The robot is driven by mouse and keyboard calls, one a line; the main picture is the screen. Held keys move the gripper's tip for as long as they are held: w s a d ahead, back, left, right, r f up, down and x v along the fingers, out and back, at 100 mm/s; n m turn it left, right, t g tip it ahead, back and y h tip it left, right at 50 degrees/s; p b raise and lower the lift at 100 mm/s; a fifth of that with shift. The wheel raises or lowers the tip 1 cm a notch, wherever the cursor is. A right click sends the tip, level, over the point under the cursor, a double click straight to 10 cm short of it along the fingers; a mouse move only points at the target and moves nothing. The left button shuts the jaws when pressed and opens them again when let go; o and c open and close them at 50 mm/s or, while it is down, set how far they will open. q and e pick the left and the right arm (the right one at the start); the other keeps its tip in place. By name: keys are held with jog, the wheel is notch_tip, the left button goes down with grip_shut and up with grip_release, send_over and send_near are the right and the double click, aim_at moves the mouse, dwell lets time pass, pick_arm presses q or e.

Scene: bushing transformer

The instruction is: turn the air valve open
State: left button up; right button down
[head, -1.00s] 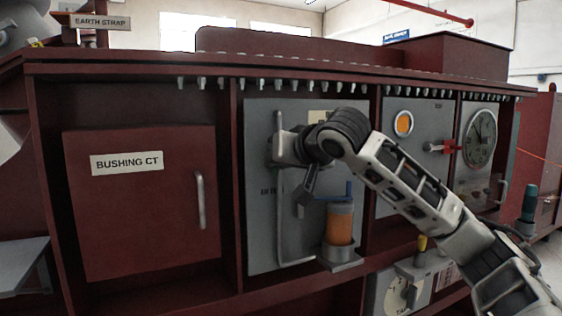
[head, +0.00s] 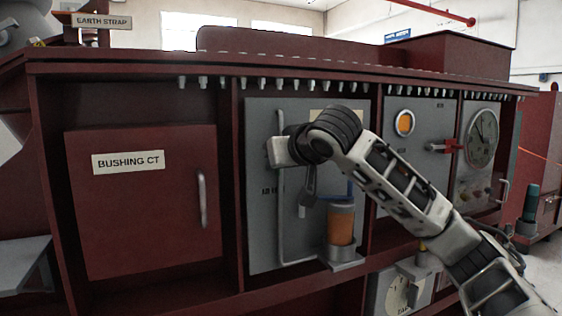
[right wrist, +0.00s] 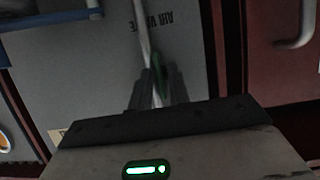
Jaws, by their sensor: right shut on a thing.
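The grey panel (head: 262,130) carries lettering that reads partly as "AIR V" and a vertical thin pipe (head: 282,215). In the right wrist view the lettering is upside down, beside the pipe (right wrist: 141,32). A green valve handle (right wrist: 158,72) shows between the dark fingers of my right gripper (right wrist: 158,92), which is shut on it. In the head view my right gripper (head: 309,185) hangs down in front of the panel, right of the pipe, and the green handle is hidden there. My left gripper is not in view.
An orange-filled cylinder (head: 341,224) stands right of my gripper, near a blue bar (right wrist: 50,22). The red "BUSHING CT" door (head: 140,215) with its handle (head: 202,200) is at the left. A round gauge (head: 481,138) and a red valve (head: 447,147) are at the right.

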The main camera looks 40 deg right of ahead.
jog(key=c, duration=1.6)
grip_release()
jog(key=v, duration=1.6)
jog(key=shift+b, duration=0.45)
jog(key=shift+w, duration=0.1)
